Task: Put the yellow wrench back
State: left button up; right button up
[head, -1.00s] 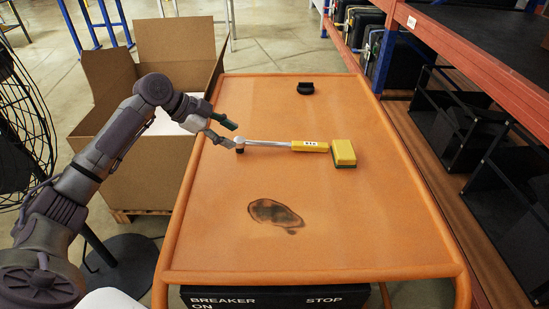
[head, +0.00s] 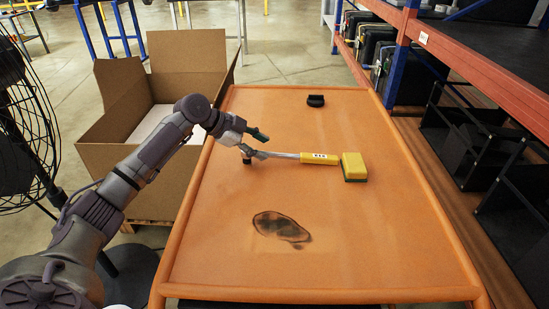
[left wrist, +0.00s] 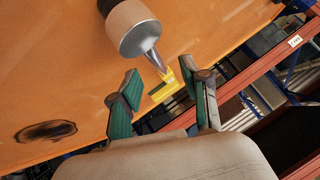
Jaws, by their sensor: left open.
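My left gripper (head: 261,146) is open at the head end of the wrench, over the shaft. The yellow handle (left wrist: 170,80) shows beyond, between the open green-padded fingers (left wrist: 165,88). No grip on the wrench shows, and the fingers partly hide its shaft in the head view. My right gripper is out of view.
A yellow block with a dark underside (head: 354,167) sits by the handle's end. A small black holder-like object (head: 315,101) stands at the table's back. A dark stain (head: 281,227) marks the table (head: 380,250). An open cardboard box (head: 110,155) is left, shelving (head: 470,70) right.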

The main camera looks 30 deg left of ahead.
aim_at(271, 153)
pick_arm(q)
jog(key=x, duration=0.4)
jog(key=shift+s+f, duration=0.1)
jog(key=shift+f, duration=0.1)
grip_shut()
jog(key=shift+r, duration=0.1)
